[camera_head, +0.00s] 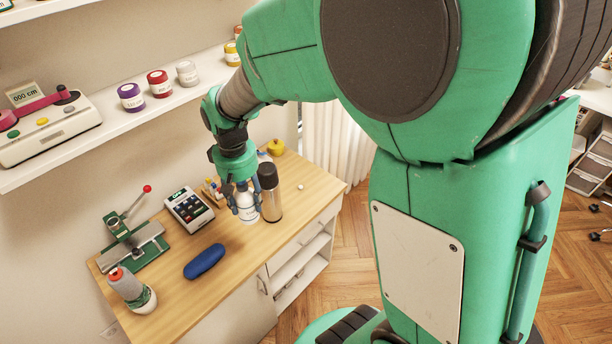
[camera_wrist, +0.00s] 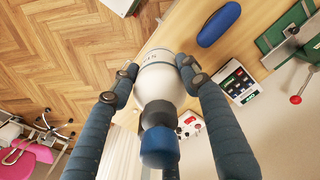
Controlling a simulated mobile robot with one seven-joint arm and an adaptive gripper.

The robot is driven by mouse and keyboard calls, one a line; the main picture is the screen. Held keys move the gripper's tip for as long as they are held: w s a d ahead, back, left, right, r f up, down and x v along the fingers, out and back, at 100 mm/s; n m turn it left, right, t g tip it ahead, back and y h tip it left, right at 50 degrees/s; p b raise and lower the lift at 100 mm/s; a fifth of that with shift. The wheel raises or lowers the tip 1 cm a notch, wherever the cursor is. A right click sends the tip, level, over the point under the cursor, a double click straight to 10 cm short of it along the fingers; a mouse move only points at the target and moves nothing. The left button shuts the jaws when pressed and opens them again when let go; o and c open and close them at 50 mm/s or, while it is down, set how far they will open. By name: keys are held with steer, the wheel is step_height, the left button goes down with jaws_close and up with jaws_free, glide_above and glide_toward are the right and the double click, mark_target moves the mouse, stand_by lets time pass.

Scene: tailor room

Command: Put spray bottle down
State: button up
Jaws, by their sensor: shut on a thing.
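The spray bottle is white with printed label text; it shows in my gripper in the head view (camera_head: 247,208) and close up in the wrist view (camera_wrist: 160,78), with a dark grey collar and a blue top towards the wrist camera. My gripper (camera_head: 246,203) is over the back right part of the wooden table (camera_head: 232,262). The bottle looks upright. I cannot tell whether its base touches the tabletop.
A dark-topped metallic flask (camera_head: 271,203) stands right beside the bottle. A calculator (camera_head: 188,208), a blue case (camera_head: 205,262), a green press (camera_head: 135,244) and a red-topped container (camera_head: 130,290) are further left. The tabletop in front of the flask is clear. A shelf (camera_head: 120,120) runs above.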

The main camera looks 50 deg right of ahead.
steer(key=r, duration=0.7)
steer(key=shift+w+d+r, duration=0.1)
steer(key=shift+d+r, duration=0.1)
steer(key=shift+r, duration=0.1)
steer(key=w+d+b, duration=0.2)
steer(key=w+d, duration=0.1)
steer(key=d, duration=2.8)
step_height(320, 180, down, 26)
steer(key=shift+f, duration=0.15)
steer(key=shift+w, duration=0.1)
steer(key=w+d+f+b, duration=0.1)
steer(key=w+d+b, duration=0.1)
steer(key=w+d, duration=0.8)
steer(key=shift+w+f, duration=0.2)
steer(key=shift+w, duration=0.95)
steer(key=shift+d, duration=0.1)
steer(key=shift+f, duration=0.1)
